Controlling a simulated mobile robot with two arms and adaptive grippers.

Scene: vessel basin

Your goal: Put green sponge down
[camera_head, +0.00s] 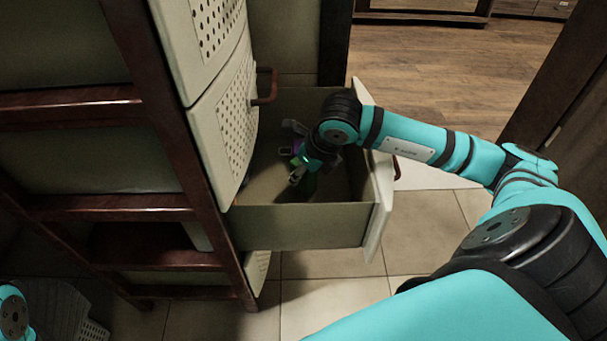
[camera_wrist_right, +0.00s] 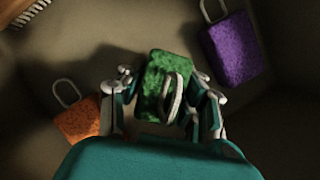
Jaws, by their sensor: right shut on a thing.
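The green sponge (camera_wrist_right: 168,84) is between the fingers of my right gripper (camera_wrist_right: 163,98), which is shut on it. A pale loop stands on the sponge. I cannot tell whether the sponge touches the drawer floor. My left gripper is not in view; only a piece of that arm shows at the lower left.
In the wrist view a purple sponge (camera_wrist_right: 235,48) lies at the upper right and an orange sponge (camera_wrist_right: 79,119) at the left, both with loops. A brush-like thing (camera_wrist_right: 27,12) is at the upper left corner. Drawer walls surround the gripper. A dark wooden shelf frame (camera_head: 165,130) stands at left.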

